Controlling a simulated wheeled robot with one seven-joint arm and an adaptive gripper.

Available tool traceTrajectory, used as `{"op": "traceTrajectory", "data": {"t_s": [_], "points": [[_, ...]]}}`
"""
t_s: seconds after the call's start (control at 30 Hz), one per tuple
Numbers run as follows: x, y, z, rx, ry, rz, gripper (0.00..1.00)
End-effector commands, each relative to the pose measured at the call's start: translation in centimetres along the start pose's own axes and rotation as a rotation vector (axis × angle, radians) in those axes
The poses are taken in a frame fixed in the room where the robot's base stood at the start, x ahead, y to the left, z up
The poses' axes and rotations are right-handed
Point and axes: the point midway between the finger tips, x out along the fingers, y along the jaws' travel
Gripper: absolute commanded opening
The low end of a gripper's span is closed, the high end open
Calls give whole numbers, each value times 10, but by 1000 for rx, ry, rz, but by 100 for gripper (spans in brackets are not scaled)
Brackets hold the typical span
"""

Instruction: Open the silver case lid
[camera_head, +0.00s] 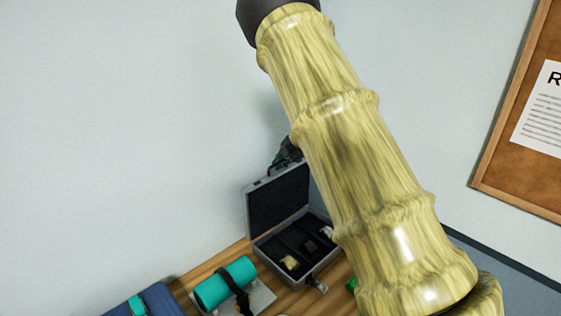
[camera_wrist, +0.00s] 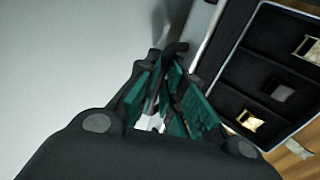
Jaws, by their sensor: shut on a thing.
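The silver case stands open on the wooden table in the head view. Its lid (camera_head: 277,203) is raised about upright, with the dark lining facing the front. The case base (camera_head: 297,283) shows dark compartments. My gripper (camera_head: 287,153) is at the lid's top edge, partly hidden behind my arm. In the wrist view the green-padded fingers of my gripper (camera_wrist: 168,92) are shut around a dark curved piece, which looks like the lid's handle. The silver lid edge (camera_wrist: 203,38) lies just right of the fingers. The exact contact is partly hidden.
Small items lie in the case, including a tan one (camera_head: 290,262) and a dark block (camera_head: 310,246). A teal roll (camera_head: 224,284) with a black strap lies left of the case. A dark blue item (camera_head: 153,302) is farther left. The wall stands close behind; a corkboard (camera_head: 510,180) hangs right.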

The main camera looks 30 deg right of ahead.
Motion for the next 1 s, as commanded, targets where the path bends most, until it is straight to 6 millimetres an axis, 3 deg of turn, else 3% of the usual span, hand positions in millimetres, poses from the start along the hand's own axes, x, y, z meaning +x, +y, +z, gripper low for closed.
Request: {"op": "traceTrajectory", "data": {"t_s": [0.17,0.2,0.3,0.83,1.0], "points": [[-6,7,7,-3,-14,10,0],[-6,7,7,-3,-14,10,13],[-6,7,7,-3,-13,9,31],[-2,3,1,-2,-4,3,31],[-12,3,1,-2,-5,3,31]]}}
